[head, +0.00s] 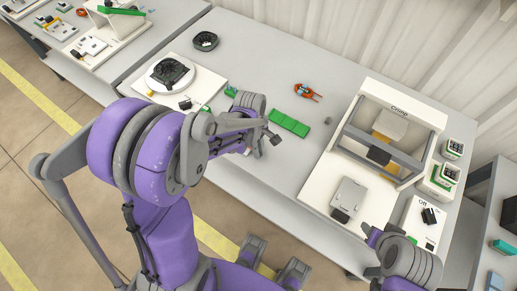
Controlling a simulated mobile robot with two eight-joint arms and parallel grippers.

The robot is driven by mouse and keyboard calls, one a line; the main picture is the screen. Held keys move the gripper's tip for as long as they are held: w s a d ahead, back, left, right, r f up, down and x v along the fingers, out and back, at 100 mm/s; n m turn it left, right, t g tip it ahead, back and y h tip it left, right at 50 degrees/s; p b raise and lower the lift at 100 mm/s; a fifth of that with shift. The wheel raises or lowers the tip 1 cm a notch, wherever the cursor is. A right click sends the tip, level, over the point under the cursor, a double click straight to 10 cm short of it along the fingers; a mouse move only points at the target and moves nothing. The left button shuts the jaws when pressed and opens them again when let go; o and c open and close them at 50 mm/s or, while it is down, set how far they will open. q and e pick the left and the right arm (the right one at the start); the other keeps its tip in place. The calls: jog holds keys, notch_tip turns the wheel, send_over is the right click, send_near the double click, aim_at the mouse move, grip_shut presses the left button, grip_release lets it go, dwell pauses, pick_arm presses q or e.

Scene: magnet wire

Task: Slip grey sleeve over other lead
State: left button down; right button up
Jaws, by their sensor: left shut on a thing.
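My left gripper (272,137) is above the middle of the bench, its tip pointing to the right. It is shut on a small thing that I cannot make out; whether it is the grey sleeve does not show. A black motor-like part (170,72) sits on a white round stand (157,86) at the back left. The leads are too small to tell apart; a small dark piece (185,103) lies in front of the stand. My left gripper is to the right of these and apart from them. My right gripper (374,237) is at the bench's front right, its jaws unclear.
A white crimp press (407,108) stands at the right. Red-handled pliers (308,92), a green tray (290,123) and a small grey piece (328,120) lie mid-bench. A black ring-shaped part (205,41) lies at the back left. The bench (258,62) is clear behind the pliers.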

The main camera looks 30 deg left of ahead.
pick_arm(q)
jog(key=shift+w+a, duration=0.2)
jog(key=shift+a, duration=1.45)
dwell(1.2)
jog(key=c, duration=0.8)
grip_release()
jog(key=shift+o, duration=0.2)
jog(key=shift+r, duration=0.1)
jog(key=shift+a+r+p, duration=0.15)
jog(key=shift+r+p, duration=0.5)
jog(key=shift+r, duration=0.6)
jog(key=shift+a+r+p, duration=0.1)
jog(key=shift+r+p, duration=0.55)
jog(key=shift+r, duration=0.55)
